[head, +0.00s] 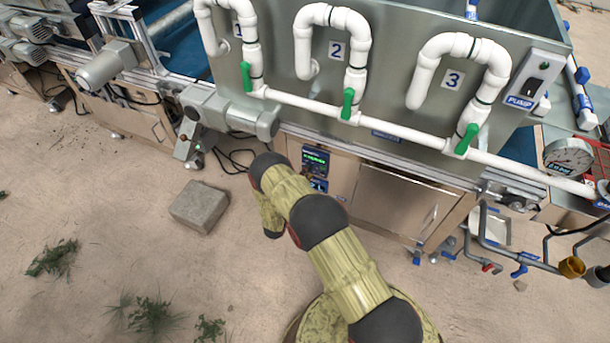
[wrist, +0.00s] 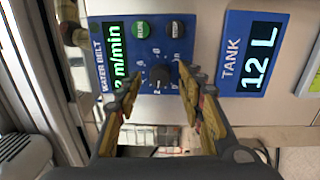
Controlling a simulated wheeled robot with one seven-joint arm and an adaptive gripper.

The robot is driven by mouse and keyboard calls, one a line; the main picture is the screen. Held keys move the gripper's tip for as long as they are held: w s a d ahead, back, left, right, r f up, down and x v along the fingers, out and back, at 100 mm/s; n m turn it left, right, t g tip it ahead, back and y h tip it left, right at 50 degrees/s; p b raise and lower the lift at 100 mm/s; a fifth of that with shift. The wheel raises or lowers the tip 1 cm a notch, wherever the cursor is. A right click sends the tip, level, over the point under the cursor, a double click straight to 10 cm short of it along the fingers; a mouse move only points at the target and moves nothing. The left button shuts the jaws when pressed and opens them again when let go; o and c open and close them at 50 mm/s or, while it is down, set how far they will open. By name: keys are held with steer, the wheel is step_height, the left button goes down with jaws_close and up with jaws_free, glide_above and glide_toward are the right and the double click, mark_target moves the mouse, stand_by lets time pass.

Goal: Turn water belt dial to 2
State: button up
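The water belt dial (wrist: 159,76) is a dark round knob with a white number ring on a blue panel (wrist: 150,52) in the wrist view. The panel appears turned sideways there. My gripper (wrist: 160,71) is open, with one finger on each side of the dial; I cannot tell whether they touch it. The green display (wrist: 117,55) beside the dial ends in "m/min"; its digit looks like a 2 but is partly covered. In the head view the control panel (head: 315,161) is small below the steel tank, and my arm hides the gripper.
A blue tank display (wrist: 251,55) reads 12 L beside the dial panel. White pipes with green valves (head: 348,104) run along the tank (head: 395,80) above. A stone block (head: 199,206) lies on the ground at left. Open sandy ground lies in front.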

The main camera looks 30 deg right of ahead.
steer(key=v, duration=1.2)
stand_by(0.3)
